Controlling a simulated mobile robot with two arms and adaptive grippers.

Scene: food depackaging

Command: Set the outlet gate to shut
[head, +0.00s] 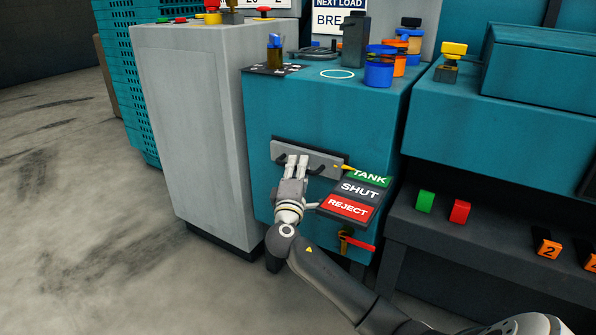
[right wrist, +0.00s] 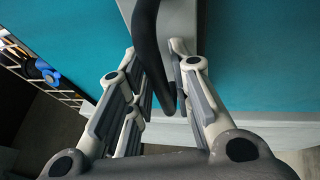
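The outlet gate is a grey plate (head: 322,168) with dark curved handles on the front of the teal machine. A yellow pointer (head: 345,167) at its right end points at the green TANK label (head: 370,177). The dark SHUT label (head: 360,190) and red REJECT label (head: 348,208) lie below it. My right gripper (head: 297,160) is at the plate's left part. In the right wrist view, a dark curved handle (right wrist: 149,40) stands between its fingers (right wrist: 157,75), close to the right finger, with a small gap at the left. Contact is unclear. My left gripper is not in view.
A red-handled valve (head: 358,243) sits below the labels. A grey cabinet (head: 195,120) stands at left. Blue and orange containers (head: 379,70) stand on the machine top. Green (head: 425,201) and red (head: 460,211) blocks sit on the dark bench at right. Floor at left is clear.

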